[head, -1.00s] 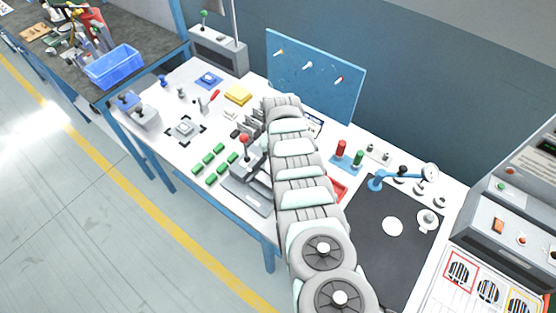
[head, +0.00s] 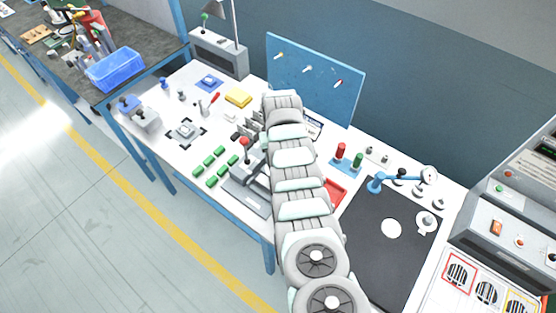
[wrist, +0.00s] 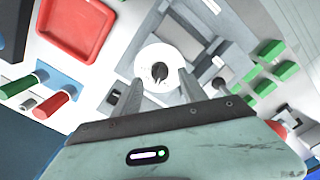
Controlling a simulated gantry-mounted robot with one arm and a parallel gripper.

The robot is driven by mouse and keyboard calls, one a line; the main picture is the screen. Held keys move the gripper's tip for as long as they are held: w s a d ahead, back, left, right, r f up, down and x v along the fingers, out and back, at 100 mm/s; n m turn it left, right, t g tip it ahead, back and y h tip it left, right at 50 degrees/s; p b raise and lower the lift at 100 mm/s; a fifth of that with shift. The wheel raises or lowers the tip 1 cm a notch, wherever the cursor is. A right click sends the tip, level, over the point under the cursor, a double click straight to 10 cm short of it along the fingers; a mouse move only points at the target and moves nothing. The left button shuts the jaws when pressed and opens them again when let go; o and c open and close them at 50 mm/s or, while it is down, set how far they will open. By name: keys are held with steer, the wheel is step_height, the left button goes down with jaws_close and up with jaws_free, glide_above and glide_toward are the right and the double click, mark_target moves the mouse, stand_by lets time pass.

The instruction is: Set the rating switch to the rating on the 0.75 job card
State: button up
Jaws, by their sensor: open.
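In the wrist view a white round dial with a dark knob (wrist: 160,72) at its centre lies ahead of my gripper (wrist: 160,80); it looks like the rating switch. The two fingers are apart, one on each side of the knob in the picture, with nothing held. I cannot tell whether they touch it or how far above it they are. The knob's setting is too small to read. In the head view my arm hides the dial and the gripper. No 0.75 job card can be made out; a white card (head: 313,124) beside my arm is unreadable.
A red tray (wrist: 75,28) and red (wrist: 55,104) and green (wrist: 18,87) handles are left in the wrist view. Green blocks (wrist: 270,50) are to the right. A blue pegboard (head: 315,75) stands behind the bench; a black mat (head: 375,270) lies right.

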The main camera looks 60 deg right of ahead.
step_height(320, 180, up, 8)
steer(key=shift+f, duration=0.2)
stand_by(0.7)
